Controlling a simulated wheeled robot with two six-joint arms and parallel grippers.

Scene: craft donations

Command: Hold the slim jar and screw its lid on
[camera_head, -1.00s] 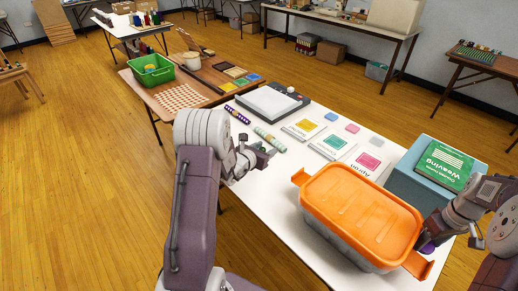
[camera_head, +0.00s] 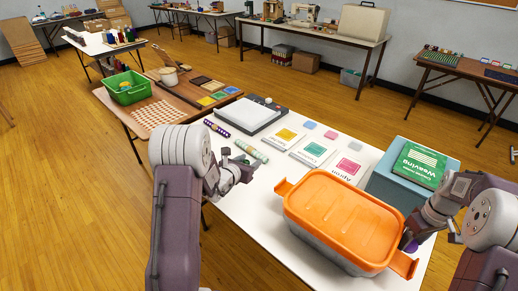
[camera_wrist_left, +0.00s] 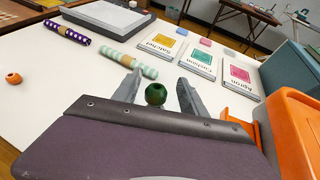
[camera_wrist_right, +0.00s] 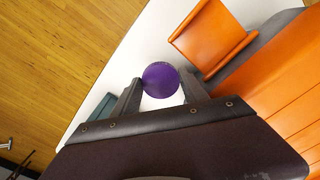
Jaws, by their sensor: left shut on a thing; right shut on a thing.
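My left gripper (camera_head: 240,168) is over the near left edge of the white table. In the left wrist view its fingers stand on either side of a small green round piece (camera_wrist_left: 155,94) with a dark hole, and are shut on it. My right gripper (camera_head: 413,238) is low at the right end of the orange-lidded bin. In the right wrist view its fingers are shut on a purple round piece (camera_wrist_right: 161,80). I cannot make out a slim jar or its lid for certain; whether either held piece is one of these I cannot tell.
A bin with an orange lid (camera_head: 345,215) fills the near table between my grippers. Two patterned rolls (camera_wrist_left: 67,33) (camera_wrist_left: 128,66), kit packets (camera_head: 313,149) and a blue box with a green book (camera_head: 417,163) lie beyond. An orange bead (camera_wrist_left: 13,77) is near the left edge.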

